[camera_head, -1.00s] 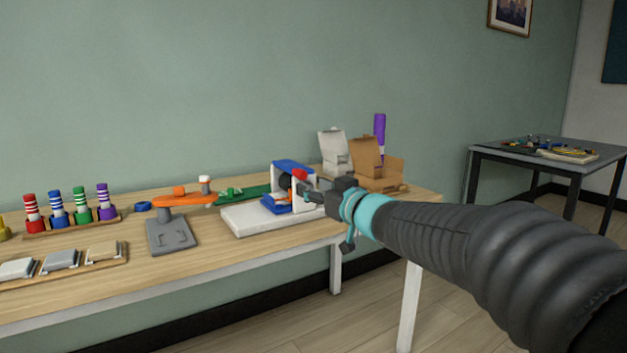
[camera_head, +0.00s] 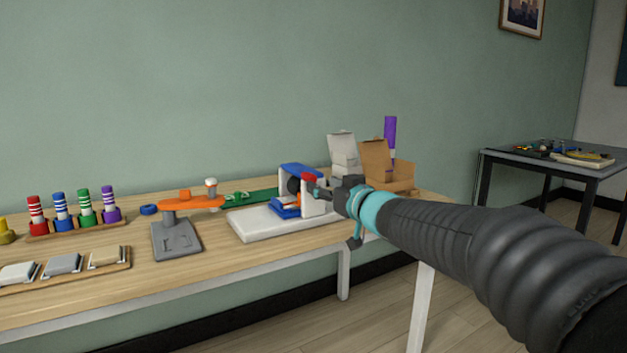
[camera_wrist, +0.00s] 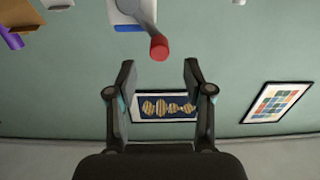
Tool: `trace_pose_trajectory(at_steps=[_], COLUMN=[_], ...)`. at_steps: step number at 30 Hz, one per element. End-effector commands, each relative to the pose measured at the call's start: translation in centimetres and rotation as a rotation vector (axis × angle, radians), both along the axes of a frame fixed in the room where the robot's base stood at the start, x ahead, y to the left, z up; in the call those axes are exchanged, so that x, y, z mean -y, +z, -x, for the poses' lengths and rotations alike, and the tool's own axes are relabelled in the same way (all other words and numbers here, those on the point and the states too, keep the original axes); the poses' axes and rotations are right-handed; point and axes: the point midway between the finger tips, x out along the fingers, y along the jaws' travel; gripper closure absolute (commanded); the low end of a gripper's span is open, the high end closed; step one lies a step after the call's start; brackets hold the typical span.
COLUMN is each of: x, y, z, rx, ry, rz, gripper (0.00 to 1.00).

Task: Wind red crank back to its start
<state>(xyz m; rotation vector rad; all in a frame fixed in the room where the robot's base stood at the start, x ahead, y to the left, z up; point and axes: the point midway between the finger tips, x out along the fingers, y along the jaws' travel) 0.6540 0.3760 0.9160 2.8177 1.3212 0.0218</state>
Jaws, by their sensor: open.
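The red crank knob (camera_head: 309,178) sits at the end of a grey crank arm on the right side of a white and blue machine (camera_head: 300,168) on the wooden bench. In the wrist view the red knob (camera_wrist: 159,47) is at the top middle, with its grey crank arm (camera_wrist: 146,18) behind it. My gripper (camera_head: 322,190) is close to the knob at the machine's right side. In the wrist view my gripper (camera_wrist: 159,70) has its fingers spread, with the knob centred just beyond the fingertips and nothing between them.
Cardboard boxes (camera_head: 378,163) and a purple marker (camera_head: 390,138) stand behind my gripper on the bench (camera_head: 100,305). An orange-topped grey stand (camera_head: 176,240) and a rack of coloured pegs (camera_head: 85,226) are to the left. A second table (camera_head: 508,160) stands at the right.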

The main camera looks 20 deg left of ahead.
Motion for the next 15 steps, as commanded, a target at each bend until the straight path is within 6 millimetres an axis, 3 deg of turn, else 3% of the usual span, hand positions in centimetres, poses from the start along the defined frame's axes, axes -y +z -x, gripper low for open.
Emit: trace_pose_trajectory(at_steps=[6,15], x=[-2.9,-4.9], y=[0.0,0.0], z=[-2.5,-4.2], rx=[0.000,-0.001], ry=[0.000,-0.001], rz=[0.001,0.001], gripper=[0.48,0.48])
